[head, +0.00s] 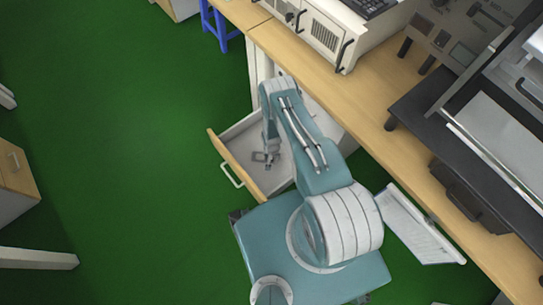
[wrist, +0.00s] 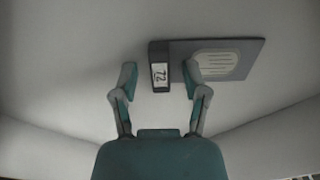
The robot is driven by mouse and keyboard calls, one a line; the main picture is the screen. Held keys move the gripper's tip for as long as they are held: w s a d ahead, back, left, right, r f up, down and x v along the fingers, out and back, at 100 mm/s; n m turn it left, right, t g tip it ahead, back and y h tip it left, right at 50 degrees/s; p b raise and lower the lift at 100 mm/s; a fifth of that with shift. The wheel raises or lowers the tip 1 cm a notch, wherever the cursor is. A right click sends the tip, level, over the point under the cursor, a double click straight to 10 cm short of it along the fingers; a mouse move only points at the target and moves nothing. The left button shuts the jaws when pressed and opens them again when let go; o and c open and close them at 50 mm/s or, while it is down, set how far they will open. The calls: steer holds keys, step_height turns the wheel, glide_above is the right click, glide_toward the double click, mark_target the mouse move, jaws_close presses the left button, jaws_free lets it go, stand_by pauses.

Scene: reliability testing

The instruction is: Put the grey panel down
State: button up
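The grey panel (wrist: 216,62) shows in the wrist view as a flat dark-grey plate with a pale rounded patch of printed lines. At its left end is a dark raised block (wrist: 160,66) with a small white label, seemingly "72". The panel lies against the pale drawer floor (wrist: 60,70). My gripper (wrist: 160,78) has its two fingers apart, one on each side of the block, with visible gaps to it. The right fingertip overlaps the panel in the picture. In the head view my gripper (head: 271,158) is down inside the open drawer (head: 238,172), with the panel (head: 259,157) small beside it.
Drawer walls stand close around my gripper. The wooden workbench (head: 370,110) above the drawer carries a white instrument case (head: 318,35) and dark equipment (head: 470,140). A blue stool (head: 220,30) stands behind. Green floor (head: 130,130) to the left is clear.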

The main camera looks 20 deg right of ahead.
steer(key=w+r+n+t, duration=0.1)
steer(key=w+r, duration=0.1)
steer(key=r, duration=1.5)
steer(key=w+a+r+t, duration=0.1)
steer(key=w+r, duration=0.2)
steer(key=r, duration=1.3)
steer(key=w+r+n, duration=0.1)
steer(key=w+r, duration=0.1)
steer(key=r, duration=1.5)
steer(key=s+a+r+n+t, duration=0.1)
steer(key=s+r, duration=0.3)
steer(key=r, duration=0.4)
steer(key=s+r+n+t, duration=0.1)
steer(key=s+r, duration=0.4)
steer(key=r, duration=0.4)
steer(key=s+r, duration=0.4)
steer(key=s, duration=0.4)
steer(key=s+a+r+n+t, duration=0.1)
steer(key=s+r, duration=0.3)
steer(key=s, duration=0.4)
steer(key=shift+s+a+r+t, duration=0.2)
steer(key=shift+s+a+t, duration=0.05)
steer(key=shift+s+t, duration=0.1)
